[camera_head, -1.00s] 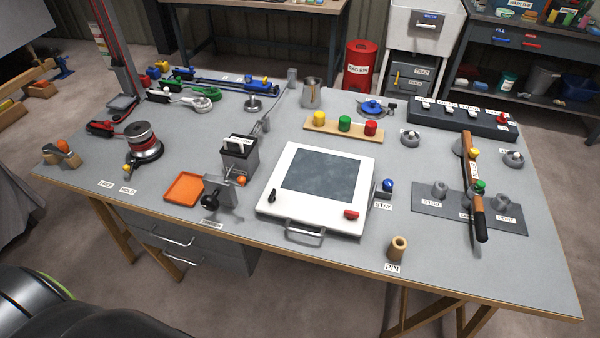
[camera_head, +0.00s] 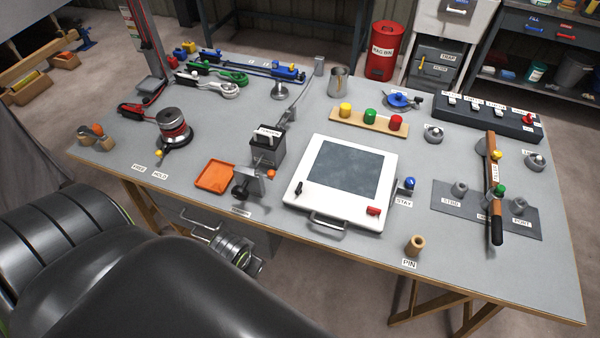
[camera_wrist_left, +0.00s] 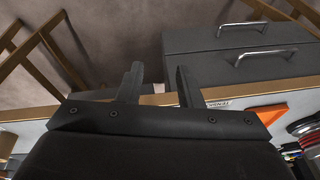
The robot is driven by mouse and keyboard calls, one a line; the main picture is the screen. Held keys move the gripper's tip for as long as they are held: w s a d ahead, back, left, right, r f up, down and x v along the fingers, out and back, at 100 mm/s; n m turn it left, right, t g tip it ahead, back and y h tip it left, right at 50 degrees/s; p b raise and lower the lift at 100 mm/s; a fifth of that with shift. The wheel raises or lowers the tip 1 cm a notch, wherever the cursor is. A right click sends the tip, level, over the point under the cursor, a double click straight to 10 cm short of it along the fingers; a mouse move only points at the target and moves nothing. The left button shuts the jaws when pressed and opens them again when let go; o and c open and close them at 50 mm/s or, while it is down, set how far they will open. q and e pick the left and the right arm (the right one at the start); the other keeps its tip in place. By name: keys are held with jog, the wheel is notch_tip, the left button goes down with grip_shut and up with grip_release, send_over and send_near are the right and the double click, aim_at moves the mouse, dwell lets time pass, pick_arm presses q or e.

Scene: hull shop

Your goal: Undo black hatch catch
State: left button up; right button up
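The white hatch (camera_head: 318,215) lies closed on the bench, with a dark window panel (camera_head: 350,170) and a grey handle (camera_head: 327,222) at its front edge. The small black catch (camera_head: 298,189) is at the hatch's left front. A red catch (camera_head: 373,211) is at its right front. My left arm comes in from the lower left, below the bench's front edge. My left gripper shows in the left wrist view (camera_wrist_left: 160,85), with its two fingers apart and nothing between them. It is by the bench's front edge, left of the hatch. My right gripper is not in view.
An orange tray (camera_head: 215,177) and a small clamp device (camera_head: 248,184) stand left of the hatch. A blue-knobbed stay (camera_head: 407,187) is at its right. A wooden pin (camera_head: 415,246) stands at front right. Drawers (camera_wrist_left: 240,55) hang beneath the bench.

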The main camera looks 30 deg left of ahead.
pick_arm(q)
jog(key=w+r+p, duration=0.1)
jog(key=w+r, duration=0.4)
jog(key=r, duration=0.3)
notch_tip(320, 180, up, 12)
jog(key=n+g+h, duration=0.1)
jog(key=n+g, duration=0.1)
jog(key=g, duration=0.1)
send_over(299, 186)
notch_tip(299, 186, down, 9)
jog(key=b, duration=0.8)
notch_tip(299, 186, down, 4)
jog(key=shift+r+b, duration=0.15)
jog(key=shift+b, duration=0.95)
notch_tip(299, 186, down, 3)
jog(key=shift+f+p, duration=0.15)
jog(key=shift+p, duration=0.45)
jog(key=shift+f, duration=0.7)
jog(key=shift+c, duration=0.4)
grip_shut()
